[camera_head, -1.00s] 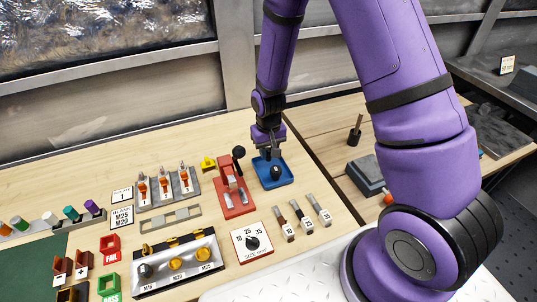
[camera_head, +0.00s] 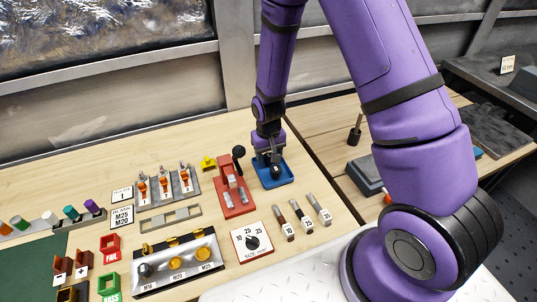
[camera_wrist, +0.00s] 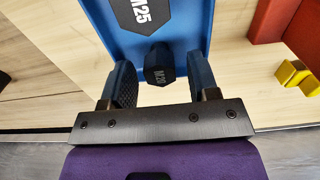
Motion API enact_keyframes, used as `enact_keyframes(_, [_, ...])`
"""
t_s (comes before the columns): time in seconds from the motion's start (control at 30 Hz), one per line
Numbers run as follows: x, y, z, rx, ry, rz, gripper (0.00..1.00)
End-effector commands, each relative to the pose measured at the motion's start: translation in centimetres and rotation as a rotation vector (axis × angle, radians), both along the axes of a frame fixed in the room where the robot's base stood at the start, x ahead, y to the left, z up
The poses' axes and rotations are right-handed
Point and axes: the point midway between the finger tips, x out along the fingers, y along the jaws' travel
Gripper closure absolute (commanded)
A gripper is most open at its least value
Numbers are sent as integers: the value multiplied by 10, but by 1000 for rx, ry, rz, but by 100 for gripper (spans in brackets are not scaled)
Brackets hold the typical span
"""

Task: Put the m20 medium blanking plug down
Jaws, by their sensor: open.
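The fingers are open, with a gap on each side of the plug. The plug overlaps the near edge of the blue tray (camera_wrist: 108,22); its exact contact is hard to tell. In the head view my gripper (camera_head: 270,158) is low at the back of the blue tray (camera_head: 287,179), where a black plug (camera_head: 276,171) shows; the M20 plug is not clearly distinguishable there.
A red fixture with a black-knobbed lever (camera_head: 236,203) stands close left of the tray. A yellow part (camera_head: 208,163) lies farther left. Several tagged tools (camera_head: 304,218) and a size dial (camera_head: 251,243) lie in front. Bare wood surrounds the tray's right side.

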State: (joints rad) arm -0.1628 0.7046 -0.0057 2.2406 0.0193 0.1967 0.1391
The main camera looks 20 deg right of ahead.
Motion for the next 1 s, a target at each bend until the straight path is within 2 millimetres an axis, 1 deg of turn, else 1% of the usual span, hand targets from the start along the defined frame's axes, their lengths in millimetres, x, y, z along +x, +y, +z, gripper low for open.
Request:
enact_keyframes(0.17, [1,0,16,0,-4,0,45])
enact_keyframes(0.5, [1,0,76,1,-6,0,45])
enact_keyframes(0.7, [1,0,105,0,-3,0,45])
enact_keyframes(0.83, [0,0,116,0,-2,0,45])
enact_keyframes(1.0, [0,0,122,0,0,0,45])
